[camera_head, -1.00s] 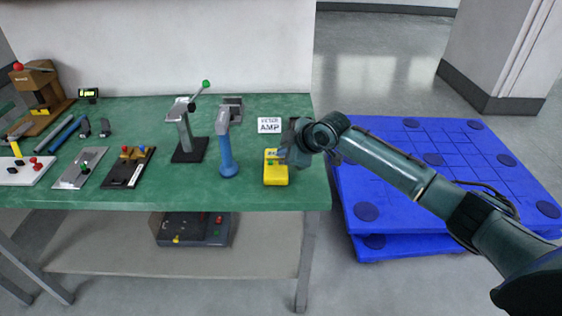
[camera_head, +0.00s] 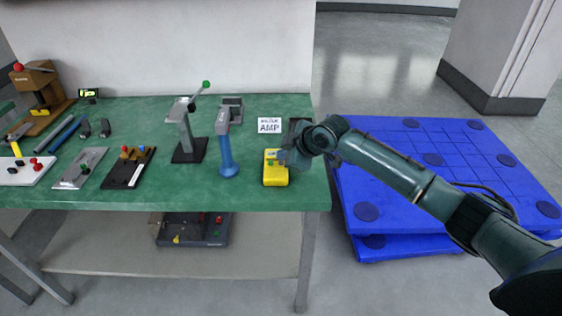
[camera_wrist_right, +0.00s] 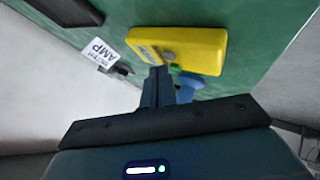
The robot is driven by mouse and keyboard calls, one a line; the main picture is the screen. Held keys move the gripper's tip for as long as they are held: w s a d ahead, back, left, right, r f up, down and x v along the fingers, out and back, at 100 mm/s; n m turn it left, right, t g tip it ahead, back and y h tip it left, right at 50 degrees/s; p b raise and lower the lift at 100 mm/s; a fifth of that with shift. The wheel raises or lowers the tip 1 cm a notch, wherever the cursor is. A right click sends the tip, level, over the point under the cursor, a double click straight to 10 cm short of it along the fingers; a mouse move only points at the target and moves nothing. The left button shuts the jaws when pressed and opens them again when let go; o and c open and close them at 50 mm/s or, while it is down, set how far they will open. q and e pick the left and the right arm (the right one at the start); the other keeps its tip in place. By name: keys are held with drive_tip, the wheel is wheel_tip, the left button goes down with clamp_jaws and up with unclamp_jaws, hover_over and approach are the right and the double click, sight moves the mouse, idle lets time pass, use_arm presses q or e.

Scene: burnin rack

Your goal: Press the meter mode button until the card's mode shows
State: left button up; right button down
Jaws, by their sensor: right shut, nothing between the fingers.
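The yellow meter (camera_head: 275,175) lies on the green bench near its right front part. It also shows in the right wrist view (camera_wrist_right: 200,48), with a small grey part (camera_wrist_right: 169,57) on its face. The white card (camera_head: 269,125) behind the meter reads "METER AMP"; it also shows in the right wrist view (camera_wrist_right: 97,53). My right gripper (camera_head: 283,158) is shut and empty, with its tips at the meter's upper face. In the right wrist view the closed fingers (camera_wrist_right: 158,72) end close to the grey part; I cannot tell if they touch. The meter's display is not readable. My left gripper is not in view.
A blue-handled tool (camera_head: 226,155) stands left of the meter, beside a grey clamp (camera_head: 186,135) with a green-knobbed lever. Several small fixtures fill the bench's left. A blue pallet (camera_head: 440,170) lies on the floor at right. The bench's front right corner is clear.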

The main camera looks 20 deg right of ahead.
drive_tip(key=shift+f, duration=0.6)
idle(0.7)
drive_tip(key=shift+r, duration=0.1)
drive_tip(key=shift+r+p, duration=0.7)
drive_tip(key=shift+p, duration=0.15)
wheel_tip(320, 180, up, 5)
drive_tip(key=p, duration=0.5)
drive_tip(key=shift+r, duration=0.1)
